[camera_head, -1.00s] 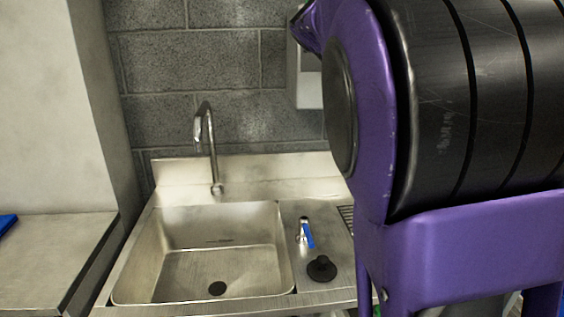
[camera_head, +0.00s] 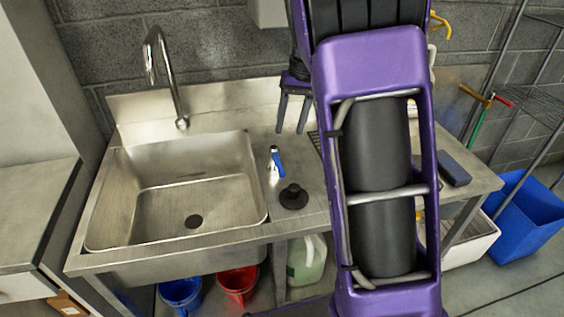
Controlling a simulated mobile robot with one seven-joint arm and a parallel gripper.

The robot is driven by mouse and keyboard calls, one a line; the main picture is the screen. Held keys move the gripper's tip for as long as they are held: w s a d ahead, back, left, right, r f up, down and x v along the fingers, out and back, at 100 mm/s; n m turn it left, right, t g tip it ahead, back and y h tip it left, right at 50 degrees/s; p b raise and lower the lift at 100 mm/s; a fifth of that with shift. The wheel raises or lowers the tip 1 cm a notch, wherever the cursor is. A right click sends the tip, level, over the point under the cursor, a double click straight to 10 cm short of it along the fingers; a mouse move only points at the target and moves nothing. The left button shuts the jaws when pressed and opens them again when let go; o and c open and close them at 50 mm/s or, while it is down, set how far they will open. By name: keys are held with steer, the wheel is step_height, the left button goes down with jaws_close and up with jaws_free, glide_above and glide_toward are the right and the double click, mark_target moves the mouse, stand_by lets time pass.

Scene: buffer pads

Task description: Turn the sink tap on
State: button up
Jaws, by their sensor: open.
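The steel sink (camera_head: 110,205) has an empty basin with a dark drain. The curved chrome faucet spout (camera_head: 163,62) rises at its back edge and bends over the basin. A small tap with a blue lever handle (camera_head: 278,163) stands on the counter right of the basin. My gripper (camera_head: 291,130) is open and empty, pointing down above the counter behind and slightly right of the blue lever, apart from it. My purple arm hides part of the counter's right side. I see no water from the spout.
A black plug-like knob (camera_head: 293,196) sits on the counter in front of the lever. A dark block (camera_head: 453,167) lies at the counter's right end. A blue bucket (camera_head: 181,294), red bucket (camera_head: 238,285) and jug (camera_head: 306,262) stand below. A blue bin (camera_head: 527,215) stands right.

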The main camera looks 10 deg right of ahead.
mark_target(281, 166)
steer(key=f, duration=0.3)
steer(key=a+f, duration=0.1)
steer(key=f, duration=0.3)
steer(key=a+f+b, duration=0.1)
steer(key=f, duration=0.3)
steer(key=shift+a+f, duration=0.1)
steer(key=shift+f, duration=0.15)
steer(key=shift+c, duration=0.3)
jaws_close()
stand_by(0.6)
